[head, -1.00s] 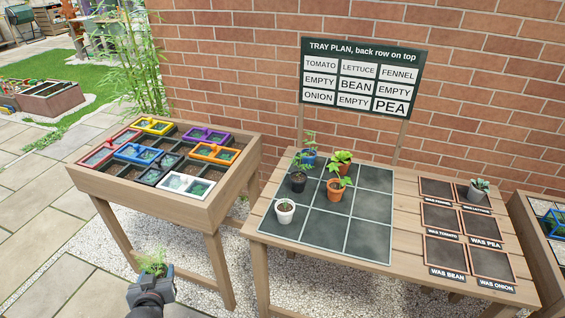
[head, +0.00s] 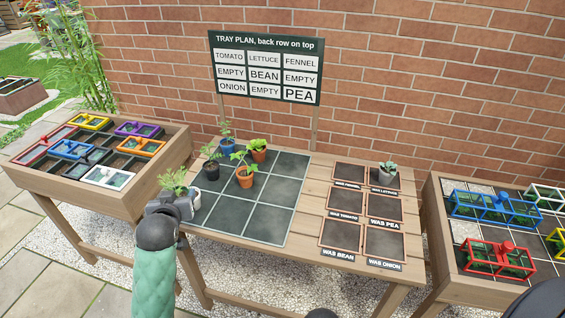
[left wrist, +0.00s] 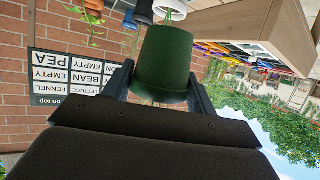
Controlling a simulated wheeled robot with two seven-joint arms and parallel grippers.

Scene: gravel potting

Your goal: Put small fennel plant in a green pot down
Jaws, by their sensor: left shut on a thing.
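My left gripper (head: 172,207) is shut on the fennel's green pot (left wrist: 165,62), with a finger on each side of it in the left wrist view. The feathery fennel (head: 173,181) stands above the gripper in the head view, where its pot is mostly hidden. It is held at the left edge of the dark gridded tray (head: 263,218), close to a white pot (head: 195,199). On the tray are also a blue pot (head: 227,146), a black pot (head: 211,171) and two orange pots (head: 245,178) (head: 258,155). My right gripper is not seen.
The sign (head: 265,67) behind the tray puts fennel at back right. The tray's right column and front middle look clear. Labelled dark squares (head: 341,235) lie to the right, one with a succulent (head: 387,172). Planter tables stand left (head: 165,170) and right (head: 435,240).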

